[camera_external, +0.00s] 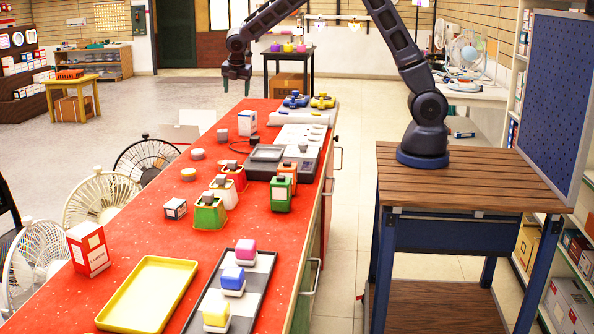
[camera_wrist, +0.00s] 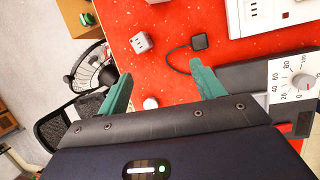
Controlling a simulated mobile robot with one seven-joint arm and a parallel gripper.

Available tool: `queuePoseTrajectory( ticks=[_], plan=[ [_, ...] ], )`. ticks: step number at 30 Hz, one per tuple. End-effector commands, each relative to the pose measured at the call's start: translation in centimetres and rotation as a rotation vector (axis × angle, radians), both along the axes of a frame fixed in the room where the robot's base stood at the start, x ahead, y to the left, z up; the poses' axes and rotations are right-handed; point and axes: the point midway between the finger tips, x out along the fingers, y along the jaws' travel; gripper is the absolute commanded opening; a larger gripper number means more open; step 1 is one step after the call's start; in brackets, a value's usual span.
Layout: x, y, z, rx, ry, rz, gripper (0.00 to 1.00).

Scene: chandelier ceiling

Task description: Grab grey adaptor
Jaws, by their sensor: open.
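A small grey cube-shaped adaptor (camera_external: 222,136) stands on the red tabletop near its far left part. It also shows in the wrist view (camera_wrist: 142,43), with dark socket marks on its faces, beyond my fingertips and between their lines. My gripper (camera_external: 236,90) hangs above the far end of the table, pointing down, clear of the adaptor. In the wrist view my gripper (camera_wrist: 160,75) has its two green fingers wide apart with nothing held between them.
A white box (camera_external: 248,123) stands close to the adaptor's right. A dark square plug with a cable (camera_wrist: 199,42) lies nearby. A grey device with a dial (camera_wrist: 298,82) is at right. Further items and a yellow tray (camera_external: 150,292) fill the nearer tabletop. Fans (camera_external: 145,157) stand along the left edge.

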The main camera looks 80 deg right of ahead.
Motion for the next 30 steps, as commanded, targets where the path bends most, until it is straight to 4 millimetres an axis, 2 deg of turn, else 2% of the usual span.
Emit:
queuePoseTrajectory(
  ticks=[1,3,10,14,20,30],
  plan=[
    [1.1,-0.2,-1.6,-0.013,0.021,0.035,0.67],
    [2.6,-0.5,-3.5,-0.032,0.048,0.09,0.67],
    [6.0,-1.3,-8.8,-0.081,0.124,0.237,0.67],
    [6.9,-1.5,-10.4,-0.095,0.145,0.281,0.67],
    [7.2,-1.9,-11.5,-0.1,0.153,0.297,0.67],
    [7.7,-3.6,-15.5,-0.1,0.153,0.295,0.67]
  ],
)
